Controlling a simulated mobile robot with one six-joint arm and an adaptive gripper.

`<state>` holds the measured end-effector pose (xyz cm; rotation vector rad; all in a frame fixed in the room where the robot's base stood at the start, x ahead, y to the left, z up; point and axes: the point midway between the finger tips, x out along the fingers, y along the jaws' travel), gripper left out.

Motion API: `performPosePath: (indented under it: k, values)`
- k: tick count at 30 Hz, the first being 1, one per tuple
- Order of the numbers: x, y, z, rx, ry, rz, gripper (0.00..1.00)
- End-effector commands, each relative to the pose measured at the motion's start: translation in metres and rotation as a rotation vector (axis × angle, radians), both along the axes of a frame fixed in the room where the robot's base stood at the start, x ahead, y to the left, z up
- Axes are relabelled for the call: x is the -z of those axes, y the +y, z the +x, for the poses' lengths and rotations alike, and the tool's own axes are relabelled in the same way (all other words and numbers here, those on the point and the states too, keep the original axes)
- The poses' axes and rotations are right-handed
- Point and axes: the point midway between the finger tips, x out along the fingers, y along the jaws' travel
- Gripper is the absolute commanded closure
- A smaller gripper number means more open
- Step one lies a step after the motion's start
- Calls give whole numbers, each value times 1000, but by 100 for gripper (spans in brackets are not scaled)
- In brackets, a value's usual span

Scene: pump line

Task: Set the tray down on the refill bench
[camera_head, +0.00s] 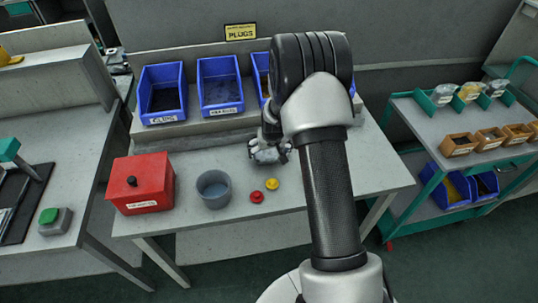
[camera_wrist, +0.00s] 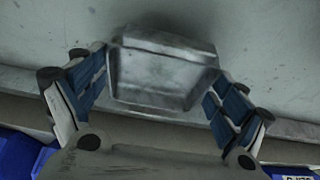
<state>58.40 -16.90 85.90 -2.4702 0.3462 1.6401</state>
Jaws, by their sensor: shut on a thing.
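My gripper (camera_head: 268,153) is over the back middle of the grey bench (camera_head: 225,160), in front of the blue bins. In the wrist view, its blue-padded fingers (camera_wrist: 160,78) are on both sides of a small grey metal tray (camera_wrist: 160,80) and shut on it. The tray has a raised rim and a scuffed, shiny face. A dark shadow lies close to its far edge, on the pale surface. I cannot tell whether the tray touches the bench or hangs just above it. My arm hides part of the bench's right side.
Blue bins (camera_head: 220,85) stand on a raised shelf at the bench's back. A red box (camera_head: 141,184), a grey cup (camera_head: 213,190), a red knob (camera_head: 257,197) and a yellow knob (camera_head: 272,184) are at the front left. A green-framed cart (camera_head: 450,150) stands right.

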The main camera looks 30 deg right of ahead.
Motion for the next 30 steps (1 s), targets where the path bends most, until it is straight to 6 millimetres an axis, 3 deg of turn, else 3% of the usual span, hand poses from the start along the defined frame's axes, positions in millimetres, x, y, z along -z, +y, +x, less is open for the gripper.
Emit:
performPosePath:
  k: [3, 14, 15, 19, 30]
  values:
    - [17, 0, 0, -1, -1, -1, 36]
    - [20, 0, 1, -1, -2, -1, 36]
    - [21, 0, 0, -1, -1, -1, 8]
    - [20, 0, 0, -1, -1, -1, 0]
    - [19, 0, 0, -1, -1, -1, 0]
